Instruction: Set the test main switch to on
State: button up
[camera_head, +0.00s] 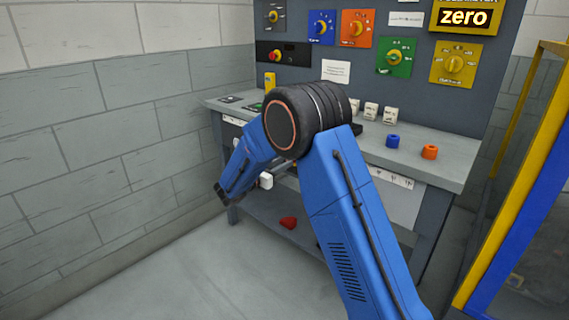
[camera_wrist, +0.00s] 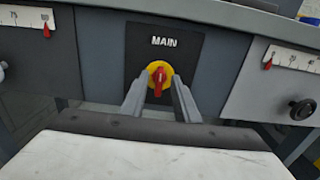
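The main switch (camera_wrist: 158,80) is a red lever on a yellow round base, set on a dark plate marked MAIN on the front of the bench. Its lever stands about upright in the wrist view. My gripper (camera_wrist: 158,98) is open, with one finger on each side below the lever. The fingers look apart from the lever, and nothing is held. In the head view my arm hides the switch, and the gripper can hardly be made out. No on or off marking is legible.
The bench top (camera_head: 445,172) carries a blue ring (camera_head: 392,141) and an orange ring (camera_head: 429,152). A panel with coloured dials rises behind. Scales with red pointers flank the switch, and a black knob (camera_wrist: 302,109) sits at right. A red piece (camera_head: 288,223) lies on the lower shelf.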

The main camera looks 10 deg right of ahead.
jog(key=shift+x, duration=0.8)
grip_shut()
jog(key=shift+m, duration=0.3)
jog(key=m, duration=1.1)
jog(key=s+f+m, duration=0.1)
jog(key=m, duration=0.5)
jog(key=shift+d+f, duration=0.1)
jog(key=shift+d, duration=0.25)
